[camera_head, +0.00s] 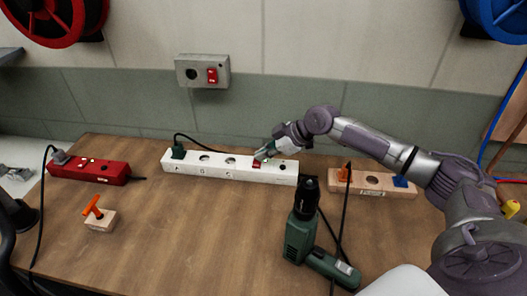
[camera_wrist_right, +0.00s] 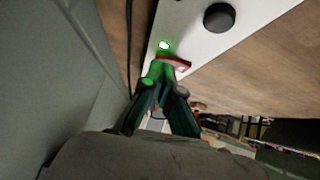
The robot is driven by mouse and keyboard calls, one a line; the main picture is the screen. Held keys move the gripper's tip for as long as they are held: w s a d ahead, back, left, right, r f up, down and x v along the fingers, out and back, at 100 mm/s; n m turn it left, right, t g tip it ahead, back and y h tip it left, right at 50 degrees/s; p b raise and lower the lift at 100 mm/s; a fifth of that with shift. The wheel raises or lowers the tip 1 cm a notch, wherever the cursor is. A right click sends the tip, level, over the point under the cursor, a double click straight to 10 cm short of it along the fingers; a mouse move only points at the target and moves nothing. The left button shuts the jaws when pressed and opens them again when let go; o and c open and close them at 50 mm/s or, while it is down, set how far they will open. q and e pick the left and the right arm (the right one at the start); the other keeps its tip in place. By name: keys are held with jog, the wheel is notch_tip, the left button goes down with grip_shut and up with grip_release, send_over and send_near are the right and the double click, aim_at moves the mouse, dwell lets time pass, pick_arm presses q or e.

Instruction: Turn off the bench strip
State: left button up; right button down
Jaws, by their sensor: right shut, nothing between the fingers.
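A long white power strip (camera_head: 228,166) lies along the back of the workbench, with several round sockets and a dark green plug (camera_head: 178,152) at its left end. Its red switch (camera_head: 257,163) shows beside my right gripper (camera_head: 262,156). In the right wrist view, the red switch (camera_wrist_right: 178,62) is right at the tips of my shut, empty right gripper (camera_wrist_right: 160,72); whether they touch I cannot tell. A small lit green lamp (camera_wrist_right: 164,45) shows on the strip just past the switch. The fingers partly hide the switch. My left gripper is not in view.
A red strip (camera_head: 88,171) lies at the left and a wooden strip (camera_head: 372,183) at the right. A green drill (camera_head: 300,235) stands in front. An orange-handled block (camera_head: 100,218) is front left. A wall box (camera_head: 203,71) has a red switch.

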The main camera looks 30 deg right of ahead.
jog(key=shift+f, duration=0.1)
jog(key=shift+f, duration=0.25)
jog(key=shift+r, duration=0.15)
jog(key=shift+s, duration=0.1)
jog(key=shift+s+a+p, duration=0.2)
jog(key=shift+s+p, duration=0.1)
jog(key=shift+p, duration=0.05)
jog(key=shift+s+a, duration=0.25)
jog(key=shift+s, duration=0.05)
jog(key=shift+r, duration=0.1)
